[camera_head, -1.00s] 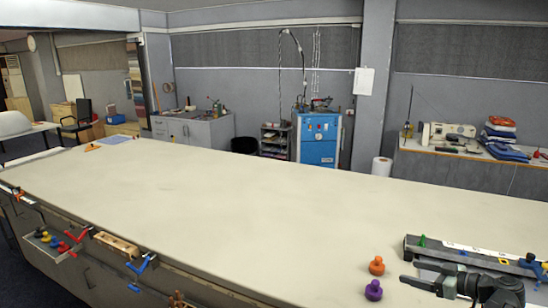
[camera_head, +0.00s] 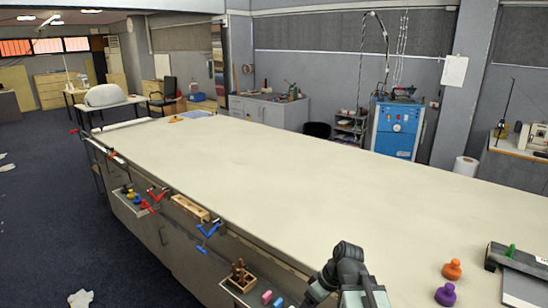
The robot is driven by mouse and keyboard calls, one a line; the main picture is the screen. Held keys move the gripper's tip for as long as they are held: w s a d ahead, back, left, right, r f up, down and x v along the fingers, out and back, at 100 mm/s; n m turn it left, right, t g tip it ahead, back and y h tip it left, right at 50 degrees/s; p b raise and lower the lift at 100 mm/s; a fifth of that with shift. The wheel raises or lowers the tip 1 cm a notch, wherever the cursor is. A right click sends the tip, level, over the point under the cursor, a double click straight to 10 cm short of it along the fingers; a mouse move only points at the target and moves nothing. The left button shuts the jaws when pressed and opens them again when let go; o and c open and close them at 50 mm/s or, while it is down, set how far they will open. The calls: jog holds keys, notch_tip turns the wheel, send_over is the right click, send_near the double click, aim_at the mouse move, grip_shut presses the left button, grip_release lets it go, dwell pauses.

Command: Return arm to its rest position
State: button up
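My arm (camera_head: 350,268) shows at the bottom of the head view, dark grey and bent, in front of the table's near edge. Its end part (camera_head: 318,289) points down and left towards the bottom edge of the picture. The fingertips cannot be made out, so I cannot tell whether my gripper is open or shut. I see nothing held.
The long cream cloth table (camera_head: 300,175) is mostly bare. An orange knobbed piece (camera_head: 452,269) and a purple one (camera_head: 445,294) stand at its near right, beside a dark-edged block (camera_head: 517,262). Clamps and small trays (camera_head: 240,287) line the near side. Open floor lies left.

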jog(key=s+d+f+m+h, duration=0.2)
jog(key=d+m+h, duration=0.2)
jog(key=m, duration=0.5)
jog(key=shift+d+h, duration=0.3)
jog(key=shift+d, duration=0.95)
